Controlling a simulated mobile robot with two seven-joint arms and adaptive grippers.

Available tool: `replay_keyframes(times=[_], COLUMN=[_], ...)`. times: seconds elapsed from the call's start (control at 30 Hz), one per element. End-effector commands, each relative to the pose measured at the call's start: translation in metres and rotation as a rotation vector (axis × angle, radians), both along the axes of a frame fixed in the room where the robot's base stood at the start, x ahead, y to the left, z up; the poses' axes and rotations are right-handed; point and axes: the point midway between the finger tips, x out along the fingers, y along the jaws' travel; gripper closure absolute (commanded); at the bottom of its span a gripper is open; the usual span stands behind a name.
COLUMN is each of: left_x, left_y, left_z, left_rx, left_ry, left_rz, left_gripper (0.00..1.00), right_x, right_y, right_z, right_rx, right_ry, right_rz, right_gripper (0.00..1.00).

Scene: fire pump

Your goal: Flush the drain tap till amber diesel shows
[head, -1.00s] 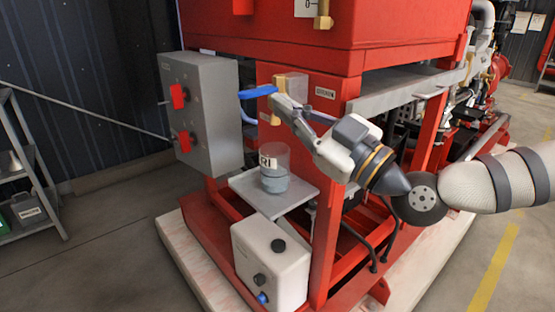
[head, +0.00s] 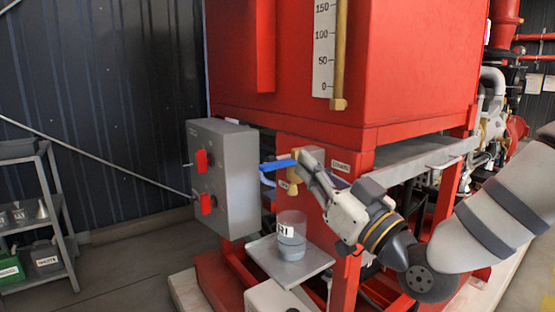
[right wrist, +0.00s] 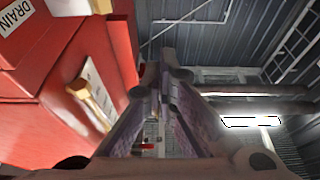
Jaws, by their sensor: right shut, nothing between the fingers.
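The brass drain tap (head: 293,186) is on the red frame below the tank, with its blue lever (head: 277,165) pointing left. My right gripper (head: 300,157) is shut and empty, its tips close beside the lever's base; I cannot tell if they touch it. It also shows in the right wrist view (right wrist: 162,85), fingers together. A clear jar (head: 291,238) with a partly visible label stands below the tap on a grey shelf (head: 312,259). Its lower part holds grey-blue liquid; no amber shows. No stream is discernible. My left gripper is out of view.
A grey control box (head: 225,178) with red switches stands just left of the tap. The red tank (head: 400,65) overhangs, with a scale and brass gauge (head: 339,103). A white box (head: 275,298) sits below the shelf. Shelving (head: 40,215) stands far left.

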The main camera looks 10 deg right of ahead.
Motion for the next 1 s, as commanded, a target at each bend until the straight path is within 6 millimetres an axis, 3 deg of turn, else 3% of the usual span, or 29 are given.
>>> replay_keyframes(times=[0.17, 0.6, 0.77, 1.0], left_x=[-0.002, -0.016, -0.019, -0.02], left_y=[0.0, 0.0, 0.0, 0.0], left_z=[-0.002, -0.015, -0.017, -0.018], left_rx=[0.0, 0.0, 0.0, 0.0], left_ry=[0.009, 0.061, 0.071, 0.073], left_rz=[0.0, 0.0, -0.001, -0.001], left_gripper=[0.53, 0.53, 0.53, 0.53], right_x=[0.01, 0.092, 0.089, 0.087], right_y=[0.004, 0.038, 0.036, 0.036], right_z=[0.002, 0.03, 0.002, -0.007], right_rx=[-0.002, -0.001, 0.0, -0.001], right_ry=[0.001, 0.003, 0.008, 0.001], right_rz=[0.001, 0.001, 0.001, 0.001], right_gripper=[1.0, 1.0, 1.0, 1.0])
